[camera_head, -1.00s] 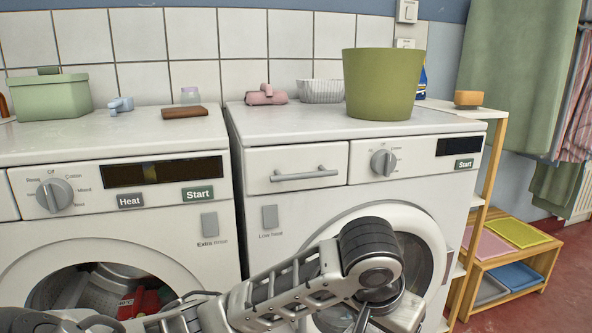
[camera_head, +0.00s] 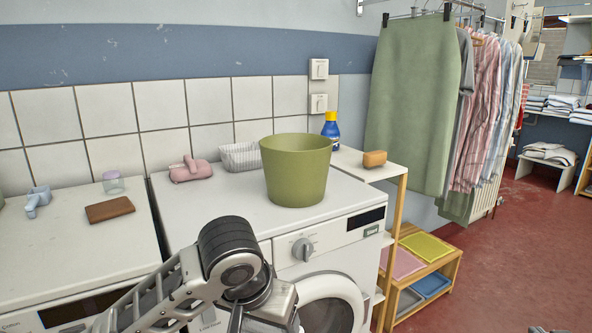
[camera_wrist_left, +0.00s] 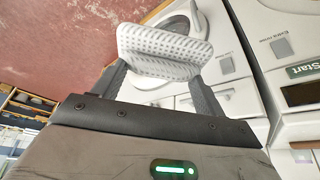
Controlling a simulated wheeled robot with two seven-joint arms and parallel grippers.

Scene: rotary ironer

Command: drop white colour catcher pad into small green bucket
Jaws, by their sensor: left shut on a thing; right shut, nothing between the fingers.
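The green bucket (camera_head: 295,172) stands upright on top of the right-hand washing machine (camera_head: 215,215), near its right end; its inside bottom is hidden. The white colour catcher pad (camera_wrist_left: 165,52), dotted with small holes, is held between the fingers of my left gripper (camera_wrist_left: 160,72) in the left wrist view. In the head view my left arm bends in front of that machine, left of and below the bucket, and the pad does not show there. My right gripper (camera_head: 538,329) only just shows at the bottom right edge, shut and far from the bucket.
A pink object (camera_head: 190,170) and a white basket (camera_head: 241,157) stand left of the bucket. A blue bottle (camera_head: 331,130) and an orange block (camera_head: 375,159) are on the wooden shelf to its right. A brown block (camera_head: 110,210) lies on the left machine.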

